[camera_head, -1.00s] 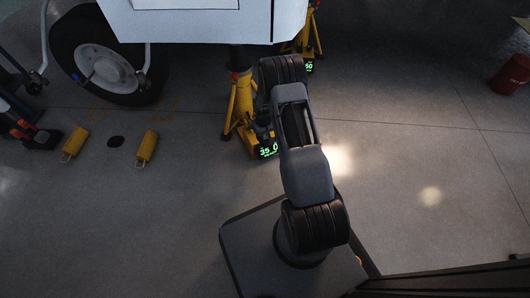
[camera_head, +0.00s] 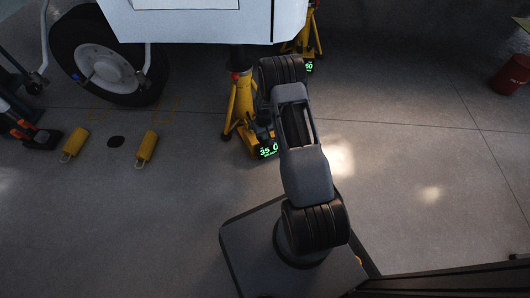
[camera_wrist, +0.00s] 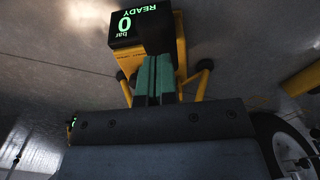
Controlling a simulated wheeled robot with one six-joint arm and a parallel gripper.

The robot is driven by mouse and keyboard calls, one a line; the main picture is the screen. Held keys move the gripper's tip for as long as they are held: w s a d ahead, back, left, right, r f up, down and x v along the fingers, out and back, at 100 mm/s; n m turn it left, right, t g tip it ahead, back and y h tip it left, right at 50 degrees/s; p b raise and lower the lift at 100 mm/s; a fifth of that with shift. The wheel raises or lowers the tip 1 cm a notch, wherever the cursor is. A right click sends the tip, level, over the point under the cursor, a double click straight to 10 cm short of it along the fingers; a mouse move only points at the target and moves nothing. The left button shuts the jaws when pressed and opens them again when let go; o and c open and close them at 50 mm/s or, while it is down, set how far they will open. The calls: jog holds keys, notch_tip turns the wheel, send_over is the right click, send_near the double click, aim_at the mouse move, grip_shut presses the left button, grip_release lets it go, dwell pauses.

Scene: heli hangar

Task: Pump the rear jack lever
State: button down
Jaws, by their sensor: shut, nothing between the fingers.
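A yellow tripod jack (camera_head: 240,105) stands under the white vehicle body, with a green display (camera_head: 268,150) that starts with 35. My arm covers part of it, and I cannot make out its lever. A second yellow jack (camera_head: 303,42) stands farther back, its display partly seen. In the wrist view a yellow jack (camera_wrist: 122,88) has a black box (camera_wrist: 137,22) lit with "READY" and "0 bar", seen upside down. My gripper (camera_wrist: 155,72) shows there with its teal fingers together, empty, in front of that jack's lower part. In the head view my gripper is hidden behind my arm.
A large wheel (camera_head: 105,70) stands at the left under the white body (camera_head: 200,22). Two yellow chocks (camera_head: 75,142) (camera_head: 147,146) lie on the floor near it. A red bin (camera_head: 511,75) is at the far right. The floor right of my arm is clear.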

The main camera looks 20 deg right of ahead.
jog(key=shift+f, duration=0.1)
notch_tip(320, 180, down, 6)
jog(key=b, duration=0.4)
jog(key=shift+b, duration=0.4)
notch_tip(320, 180, up, 6)
jog(key=p, duration=0.6)
dwell(1.0)
notch_tip(320, 180, down, 9)
jog(key=b, duration=0.6)
notch_tip(320, 180, up, 9)
jog(key=p, duration=0.6)
dwell(1.0)
